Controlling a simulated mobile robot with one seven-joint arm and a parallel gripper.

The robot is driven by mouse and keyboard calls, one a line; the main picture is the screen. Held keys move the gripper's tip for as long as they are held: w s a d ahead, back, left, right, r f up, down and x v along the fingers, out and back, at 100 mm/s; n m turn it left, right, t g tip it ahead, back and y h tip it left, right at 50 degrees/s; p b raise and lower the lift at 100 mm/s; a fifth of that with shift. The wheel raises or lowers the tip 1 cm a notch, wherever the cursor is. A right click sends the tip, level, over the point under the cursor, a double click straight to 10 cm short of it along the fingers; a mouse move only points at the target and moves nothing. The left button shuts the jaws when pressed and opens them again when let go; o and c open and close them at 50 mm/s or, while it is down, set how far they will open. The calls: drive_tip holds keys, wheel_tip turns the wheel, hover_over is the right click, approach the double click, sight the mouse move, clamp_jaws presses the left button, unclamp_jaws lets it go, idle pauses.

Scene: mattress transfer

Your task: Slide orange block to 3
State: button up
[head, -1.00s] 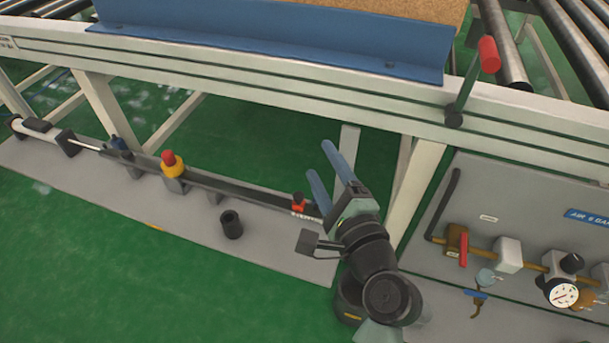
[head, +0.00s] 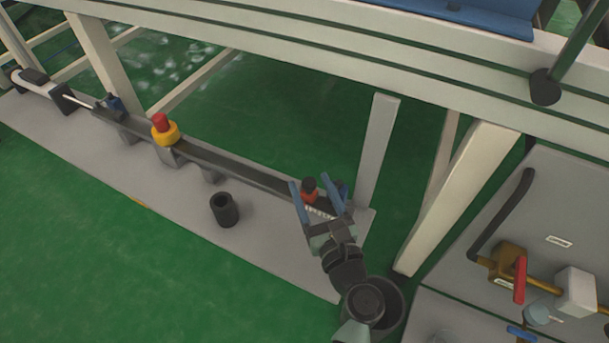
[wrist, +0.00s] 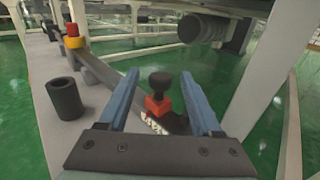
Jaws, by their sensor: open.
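The orange block (head: 309,195) sits on the dark rail (head: 245,173) near its right end, with a dark knob on top. A white numbered scale (head: 318,212) lies beside it; its digits are too small to read for sure. My gripper (head: 310,180) is open, with its two blue fingers on either side of the block. In the wrist view the orange block (wrist: 158,104) with its black knob stands between the open fingers, with visible gaps to both. Whether the fingers reach down to block height is hard to tell.
A red button on a yellow collar (head: 165,130) stands farther left on the rail. A black hollow cylinder (head: 224,210) stands on the grey base plate (head: 270,250). A white frame leg (head: 378,150) rises just right of the gripper. A valve panel (head: 560,240) is at the right.

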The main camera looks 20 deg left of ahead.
drive_tip(key=b+x, duration=0.1)
drive_tip(key=x, duration=0.4)
clamp_jaws()
idle(0.3)
idle(1.0)
